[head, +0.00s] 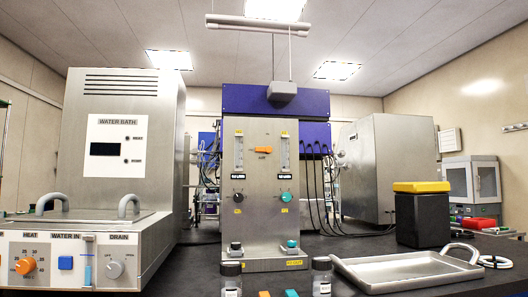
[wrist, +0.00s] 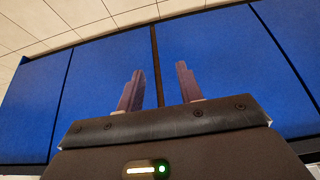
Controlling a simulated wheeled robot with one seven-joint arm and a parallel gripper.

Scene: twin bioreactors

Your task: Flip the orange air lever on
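The orange air lever (head: 263,150) is on the upper front of the steel bioreactor panel (head: 262,190), between two vertical flow tubes. It points sideways in the head view. My gripper (wrist: 158,85) shows only in the wrist view. Its two fingers stand apart with nothing between them, against large blue panels (wrist: 205,60). The lever is not in the wrist view, and my gripper is not in the head view.
A water bath (head: 120,150) stands left of the panel. A metal tray (head: 405,270), a black box with a yellow top (head: 422,218) and dark-capped bottles (head: 321,275) are on the dark bench. Black hoses (head: 318,190) hang right of the panel.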

